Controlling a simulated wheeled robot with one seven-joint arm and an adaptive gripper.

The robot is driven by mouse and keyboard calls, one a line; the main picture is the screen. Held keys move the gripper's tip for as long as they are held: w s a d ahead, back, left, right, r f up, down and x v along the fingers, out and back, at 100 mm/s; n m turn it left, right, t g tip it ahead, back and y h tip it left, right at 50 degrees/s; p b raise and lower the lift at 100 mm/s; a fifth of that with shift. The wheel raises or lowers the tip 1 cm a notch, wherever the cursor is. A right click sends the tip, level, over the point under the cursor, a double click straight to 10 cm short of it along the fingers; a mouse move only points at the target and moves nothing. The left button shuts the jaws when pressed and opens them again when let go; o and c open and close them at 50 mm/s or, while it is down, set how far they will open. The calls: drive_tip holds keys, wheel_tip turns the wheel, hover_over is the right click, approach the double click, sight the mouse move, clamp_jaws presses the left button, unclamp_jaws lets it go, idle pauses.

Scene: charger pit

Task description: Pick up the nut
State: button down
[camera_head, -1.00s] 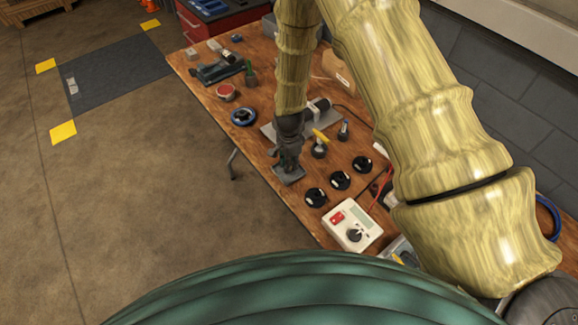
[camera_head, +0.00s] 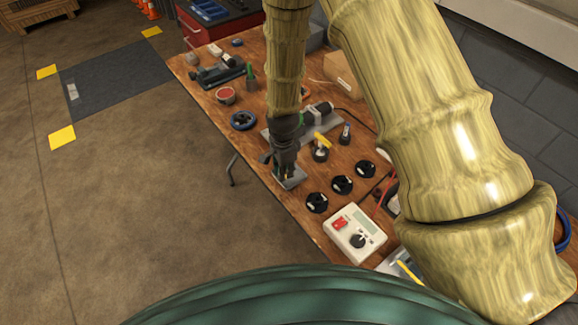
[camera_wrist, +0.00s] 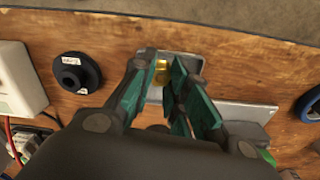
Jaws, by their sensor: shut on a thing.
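The nut (camera_wrist: 161,72) is a small brass-yellow piece in the wrist view, between my fingertips and over a grey metal plate (camera_wrist: 194,60). In the head view my gripper (camera_head: 284,180) points down at the grey plate (camera_head: 293,180) near the table's front edge. My gripper (camera_wrist: 158,80) is shut on the nut, its dark green fingers on either side of it. The fingers partly cover the nut. I cannot tell whether it is clear of the plate.
Several black round knobs (camera_head: 342,185) sit right of the plate. A blue ring (camera_head: 243,120) and a power tool on a plate (camera_head: 318,112) lie behind on the wooden table (camera_head: 215,103).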

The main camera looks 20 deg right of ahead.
drive_tip(key=s+a+r+b, duration=0.1)
drive_tip(key=s+a+b, duration=0.1)
drive_tip(key=s+a, duration=0.5)
drive_tip(key=shift+s+b, duration=0.3)
drive_tip(key=shift+s, duration=0.5)
